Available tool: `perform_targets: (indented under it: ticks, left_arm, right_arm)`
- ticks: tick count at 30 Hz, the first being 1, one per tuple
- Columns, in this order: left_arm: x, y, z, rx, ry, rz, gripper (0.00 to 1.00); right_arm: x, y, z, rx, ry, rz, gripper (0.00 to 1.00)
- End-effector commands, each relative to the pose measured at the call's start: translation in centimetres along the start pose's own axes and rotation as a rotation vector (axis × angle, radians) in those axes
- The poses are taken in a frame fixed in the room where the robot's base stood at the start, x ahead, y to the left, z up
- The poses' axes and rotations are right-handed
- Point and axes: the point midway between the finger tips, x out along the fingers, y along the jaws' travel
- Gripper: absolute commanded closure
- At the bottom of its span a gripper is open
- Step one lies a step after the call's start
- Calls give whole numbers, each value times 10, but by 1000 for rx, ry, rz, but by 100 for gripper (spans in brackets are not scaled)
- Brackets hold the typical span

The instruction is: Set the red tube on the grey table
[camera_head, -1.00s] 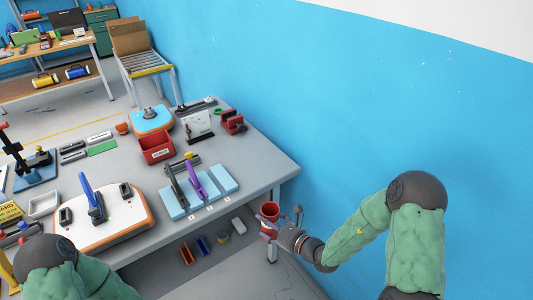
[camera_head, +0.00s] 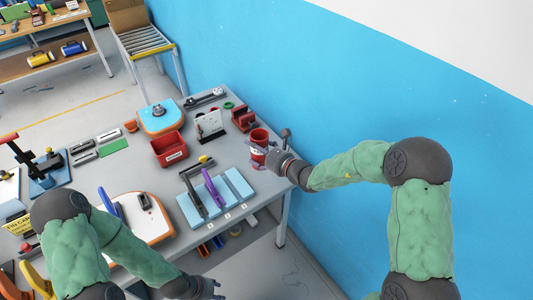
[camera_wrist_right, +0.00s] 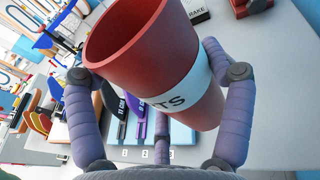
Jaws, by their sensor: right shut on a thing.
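The red tube (camera_head: 259,136) is an open-topped, tapered cup shape with a pale blue label band. My right gripper (camera_head: 264,154) is shut on it near the right end of the grey table (camera_head: 130,166). In the right wrist view the tube (camera_wrist_right: 150,52) is tilted, with its open mouth to the upper left and the label letters "TS" showing. The fingers of the right gripper (camera_wrist_right: 146,64) press on its two sides. I cannot tell whether its base touches the table. My left gripper (camera_head: 208,287) is low in the head view, in front of the table; its jaw opening is unclear.
A pale blue holder (camera_head: 238,183) with black and purple tools lies left of the tube. A red bin (camera_head: 168,150), a red vise-like block (camera_head: 243,118) and a blue-topped board (camera_head: 160,117) stand farther back. A blue wall (camera_head: 340,90) borders the table's right side.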

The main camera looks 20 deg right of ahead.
Motion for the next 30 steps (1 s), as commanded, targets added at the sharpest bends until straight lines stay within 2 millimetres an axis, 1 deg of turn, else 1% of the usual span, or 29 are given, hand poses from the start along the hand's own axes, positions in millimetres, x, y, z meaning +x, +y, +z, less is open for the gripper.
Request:
perform_targets:
  ticks: [1,8,10,15,18,23,25,26,30]
  left_arm:
    - [3,-1,0,0,0,0,60]
    - [9,-3,-1,0,1,0,60]
    - [13,-4,-1,0,1,0,60]
    - [18,-6,-1,0,1,0,60]
    - [20,-7,-1,0,1,0,60]
    - [21,-7,-1,0,1,0,60]
    - [22,-8,-1,0,1,0,60]
    - [22,-8,-1,0,1,0,60]
    - [30,-10,-2,0,1,0,60]
  right_arm:
    - [6,-12,-7,1,1,-3,51]
    - [30,-54,-23,-1,-1,-2,51]
    - [37,-62,-37,2,2,-2,51]
    - [50,-81,-58,1,0,-2,51]
    - [55,-87,-65,0,0,0,51]
    - [58,-91,-68,-1,-2,-1,51]
    - [61,-94,-73,0,-1,-1,51]
    - [62,-96,-76,0,0,-1,51]
    - [66,-95,-97,2,0,0,51]
